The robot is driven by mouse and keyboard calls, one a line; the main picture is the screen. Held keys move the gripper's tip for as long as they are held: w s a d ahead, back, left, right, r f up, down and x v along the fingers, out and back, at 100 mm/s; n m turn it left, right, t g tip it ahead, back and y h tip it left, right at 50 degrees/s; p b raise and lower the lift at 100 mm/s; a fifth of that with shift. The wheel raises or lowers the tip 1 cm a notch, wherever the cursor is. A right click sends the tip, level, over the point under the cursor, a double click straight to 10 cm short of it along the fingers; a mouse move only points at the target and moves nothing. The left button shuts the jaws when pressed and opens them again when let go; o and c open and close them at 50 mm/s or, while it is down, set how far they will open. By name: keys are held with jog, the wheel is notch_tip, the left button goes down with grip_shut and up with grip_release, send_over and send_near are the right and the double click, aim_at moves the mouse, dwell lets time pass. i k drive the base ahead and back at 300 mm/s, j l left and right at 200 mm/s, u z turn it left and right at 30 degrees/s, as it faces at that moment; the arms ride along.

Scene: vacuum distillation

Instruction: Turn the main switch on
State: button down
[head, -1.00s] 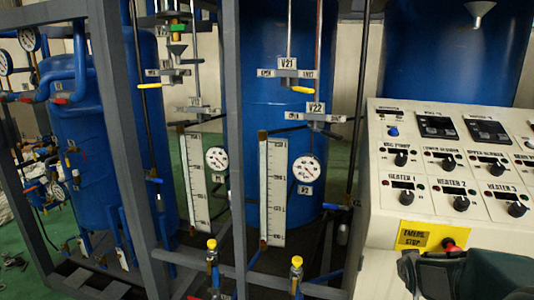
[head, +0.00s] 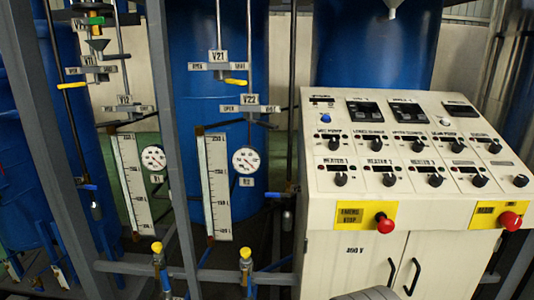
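The white control panel (head: 312,226) stands at the right, its sloped top facing me. A red knob on a yellow plate (head: 498,215) is at its front right; the plate's label is too blurred to read. A second red knob (head: 384,223) sits on a yellow plate at the front left, which seems to read emergency stop. A small blue knob (head: 326,118) is at the sloped face's upper left. I cannot tell for sure which is the main switch. My gripper's fingers are not in view; only a grey rounded part of mine shows at the bottom edge.
Several black knobs (head: 376,180) and dark displays (head: 365,112) cover the panel. Cabinet doors with black handles (head: 414,276) are below. A grey frame (head: 166,120) with gauges (head: 245,160), valves and yellow-capped fittings (head: 246,253) stands left. Blue tanks (head: 375,50) are behind.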

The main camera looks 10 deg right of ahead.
aim_at(510, 221)
jog(key=z, duration=1.9)
